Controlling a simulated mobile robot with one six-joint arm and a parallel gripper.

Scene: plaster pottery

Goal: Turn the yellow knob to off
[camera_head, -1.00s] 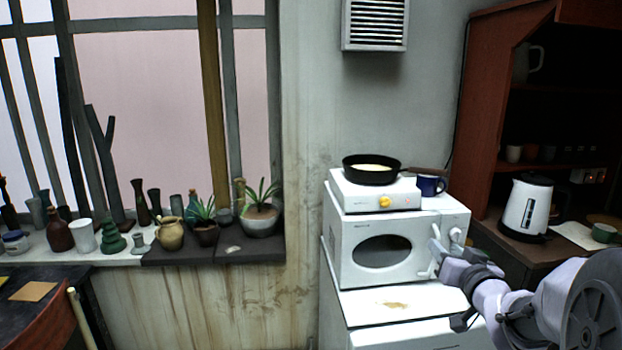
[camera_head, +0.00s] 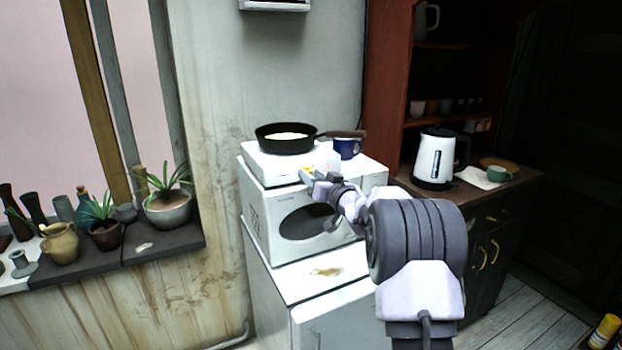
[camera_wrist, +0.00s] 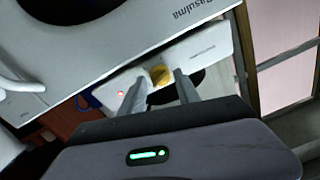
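The yellow knob (camera_wrist: 160,75) is on the front of the white hot plate (camera_wrist: 207,45), and it shows between my two finger tips in the wrist view. In the head view a bit of the yellow knob (camera_head: 307,171) shows at the tip of my gripper (camera_head: 312,178), which hides most of it. My gripper (camera_wrist: 160,90) is open, one finger on each side of the knob. I cannot tell whether the fingers touch it. A small red light (camera_wrist: 120,93) glows on the panel beside the knob. The hot plate (camera_head: 262,165) stands on a white microwave (camera_head: 258,208).
A black pan (camera_head: 268,143) with pale yellow contents sits on the hot plate. A blue mug (camera_head: 347,149) stands just behind, near the pan's handle. A white kettle (camera_head: 433,160) stands on the counter to the right. Potted plants (camera_head: 168,208) and pottery line the windowsill at left.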

